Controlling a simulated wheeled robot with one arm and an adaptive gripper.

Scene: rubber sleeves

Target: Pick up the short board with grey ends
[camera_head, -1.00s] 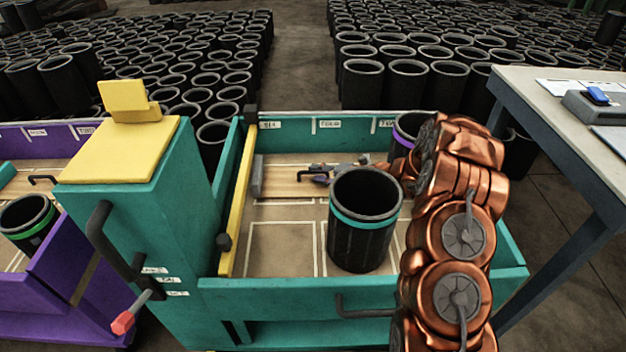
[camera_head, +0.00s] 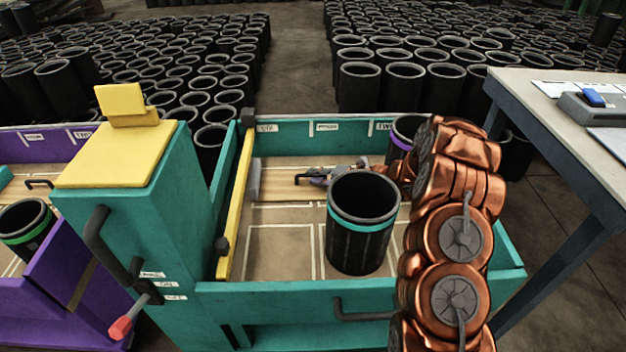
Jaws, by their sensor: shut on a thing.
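The short board (camera_head: 275,182) is pale wood and lies across the back of the teal cart's bed. Its grey left end (camera_head: 253,180) shows; its right end is hidden behind the black sleeve and my arm. A black handle (camera_head: 298,179) stands on the board. My gripper (camera_head: 317,177) reaches in from the right, behind the sleeve, and is shut on the board's handle. The fingers are small here and cover most of the handle. The board appears to be still down in the cart.
A black sleeve with a teal band (camera_head: 361,240) stands in the cart in front of my gripper. A purple-banded sleeve (camera_head: 402,138) stands at the back right. A yellow bar (camera_head: 238,205) runs along the left. A table (camera_head: 540,100) is at the right.

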